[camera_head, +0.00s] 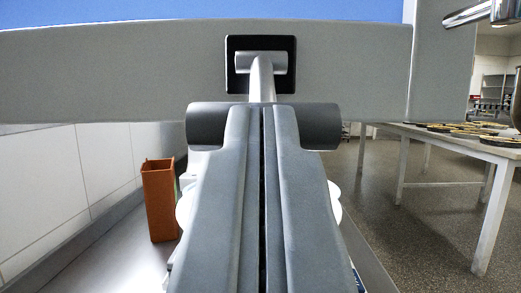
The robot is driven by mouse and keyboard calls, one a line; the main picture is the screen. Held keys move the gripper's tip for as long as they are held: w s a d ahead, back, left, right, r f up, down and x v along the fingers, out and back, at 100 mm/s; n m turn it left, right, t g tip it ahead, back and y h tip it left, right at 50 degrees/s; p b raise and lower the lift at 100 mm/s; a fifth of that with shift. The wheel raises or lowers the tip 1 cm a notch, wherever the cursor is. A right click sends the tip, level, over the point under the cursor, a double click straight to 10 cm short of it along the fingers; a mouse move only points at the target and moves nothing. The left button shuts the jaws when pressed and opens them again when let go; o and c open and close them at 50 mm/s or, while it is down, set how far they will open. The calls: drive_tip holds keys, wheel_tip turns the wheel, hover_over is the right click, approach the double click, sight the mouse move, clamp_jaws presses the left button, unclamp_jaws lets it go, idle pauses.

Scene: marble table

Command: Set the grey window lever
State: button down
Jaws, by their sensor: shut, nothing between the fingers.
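The grey window lever shows ahead in the head camera view. Its dark grey horizontal grip (205,126) sticks out on both sides behind my fingers. A silver curved neck (262,78) runs from it up to a black square plate (234,65) on a wide grey window frame (120,70). My gripper (262,108) is shut and empty, its two long grey fingers side by side. The fingertips overlap the middle of the grip and hide it; I cannot tell whether they touch it.
An orange upright box (159,200) stands on a grey surface at the left, beside a white tiled wall (50,190). White rounded items are mostly hidden behind my fingers. A chrome fixture (470,14) is at the upper right. A pale table (440,140) with dark round items stands beyond open floor (400,235).

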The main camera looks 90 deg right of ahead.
drive_tip(key=shift+d, duration=0.1)
idle(0.4)
drive_tip(key=d+f+v, duration=0.1)
drive_tip(key=f+v, duration=0.1)
drive_tip(key=v, duration=0.7)
drive_tip(key=shift+a, duration=0.15)
idle(0.5)
